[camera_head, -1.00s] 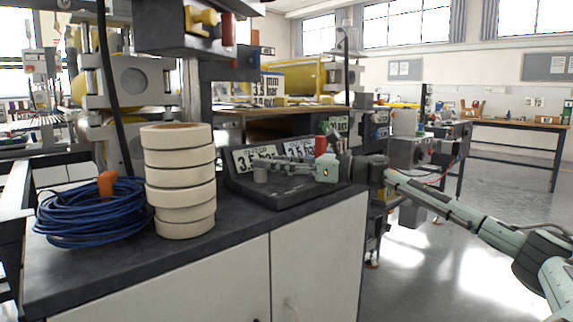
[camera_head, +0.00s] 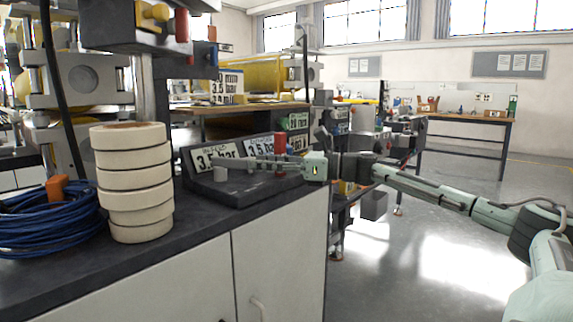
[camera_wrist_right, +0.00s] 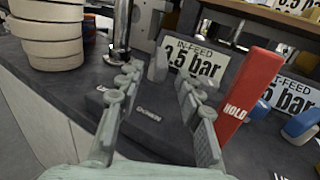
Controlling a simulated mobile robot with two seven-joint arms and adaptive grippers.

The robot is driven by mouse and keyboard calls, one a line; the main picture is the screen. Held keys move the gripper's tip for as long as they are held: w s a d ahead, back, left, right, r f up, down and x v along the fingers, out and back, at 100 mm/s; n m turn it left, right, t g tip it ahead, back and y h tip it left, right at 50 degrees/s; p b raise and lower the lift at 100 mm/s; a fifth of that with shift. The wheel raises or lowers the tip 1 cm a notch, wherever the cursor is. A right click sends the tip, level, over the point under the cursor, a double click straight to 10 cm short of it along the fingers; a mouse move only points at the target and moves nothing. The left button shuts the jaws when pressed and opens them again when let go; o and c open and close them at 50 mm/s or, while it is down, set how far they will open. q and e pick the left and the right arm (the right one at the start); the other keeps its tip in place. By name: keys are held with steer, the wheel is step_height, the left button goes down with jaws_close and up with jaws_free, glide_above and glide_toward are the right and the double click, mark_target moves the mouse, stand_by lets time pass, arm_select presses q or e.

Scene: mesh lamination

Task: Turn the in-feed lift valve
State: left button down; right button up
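A dark valve panel (camera_head: 236,194) sits on the bench top with an "IN-FEED 3.5 bar" sign (camera_head: 214,153) behind it. A short grey knob (camera_head: 220,174) stands on it; in the right wrist view the knob (camera_wrist_right: 158,66) shows just beyond and between my fingertips. A red upright lever marked "HOLD" (camera_wrist_right: 250,92) stands right of my fingers; it also shows in the head view (camera_head: 280,144). My right gripper (camera_head: 250,162) reaches in from the right over the panel. Its fingers (camera_wrist_right: 158,82) are apart with nothing between them. My left gripper is not in view.
A stack of cream rolls (camera_head: 133,180) and a coiled blue cable (camera_head: 45,222) stand left on the bench. A second sign (camera_head: 257,147) is behind the lever. A blue handle (camera_wrist_right: 300,125) lies further right.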

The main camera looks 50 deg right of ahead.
steer(key=shift+v, duration=2.7)
